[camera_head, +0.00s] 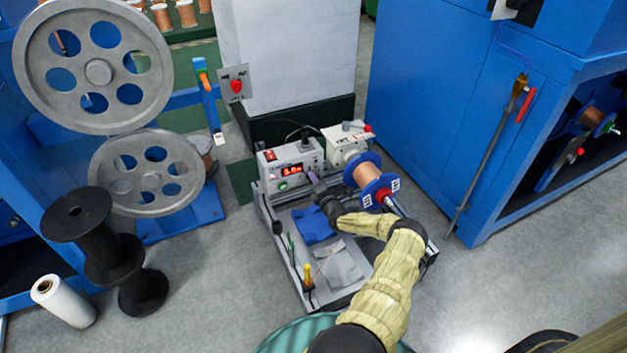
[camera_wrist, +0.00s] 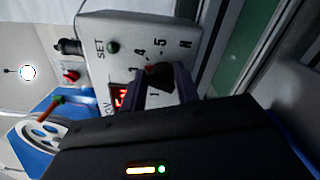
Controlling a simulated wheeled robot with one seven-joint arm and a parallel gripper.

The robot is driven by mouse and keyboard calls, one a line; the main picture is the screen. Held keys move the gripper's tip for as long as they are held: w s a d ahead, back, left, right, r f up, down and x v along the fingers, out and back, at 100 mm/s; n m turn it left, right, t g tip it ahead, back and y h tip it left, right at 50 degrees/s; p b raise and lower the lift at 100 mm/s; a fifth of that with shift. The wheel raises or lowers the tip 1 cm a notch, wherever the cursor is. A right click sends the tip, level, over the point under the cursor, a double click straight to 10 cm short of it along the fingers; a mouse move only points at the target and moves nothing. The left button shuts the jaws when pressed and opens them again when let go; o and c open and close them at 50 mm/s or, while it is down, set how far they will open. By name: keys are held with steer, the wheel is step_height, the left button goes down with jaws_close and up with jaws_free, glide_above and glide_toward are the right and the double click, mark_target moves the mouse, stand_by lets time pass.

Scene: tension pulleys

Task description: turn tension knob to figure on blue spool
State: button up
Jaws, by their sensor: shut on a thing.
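A grey control box (camera_head: 296,158) stands on the bench machine, with a lit red display (camera_head: 291,169). A dark knob (camera_wrist: 158,74) sits between my fingertips, near the figures 4 and 5. My gripper (camera_head: 316,183) is shut on this knob, and the fingers hide part of it. The display also shows in the wrist view (camera_wrist: 121,95), partly covered. The blue spool (camera_head: 375,192) with copper wire has white labels on its flange; their figures are too small to read.
A cream motor housing (camera_head: 345,140) stands right of the box. A blue cloth (camera_head: 312,224) and a yellow-handled tool (camera_head: 308,276) lie on the bench. Large grey pulleys (camera_head: 97,72) and black spools (camera_head: 98,245) are at left. A blue cabinet (camera_head: 440,120) borders the right.

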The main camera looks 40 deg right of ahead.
steer(key=shift+a+f+m, duration=0.35)
steer(key=shift+f+m, duration=0.2)
steer(key=shift+m, duration=0.35)
steer(key=shift+c, duration=0.3)
steer(key=shift+w+a, duration=0.1)
steer(key=shift+a, duration=0.3)
steer(key=o, duration=0.9)
steer(key=shift+o, duration=0.4)
steer(key=shift+d+r, duration=0.25)
steer(key=shift+d, duration=0.1)
steer(key=p+v, duration=0.4)
steer(key=v, duration=0.2)
steer(key=shift+s+r, duration=0.1)
steer(key=shift+s, duration=0.3)
steer(key=shift+s+a, duration=0.15)
steer(key=shift+s, duration=0.3)
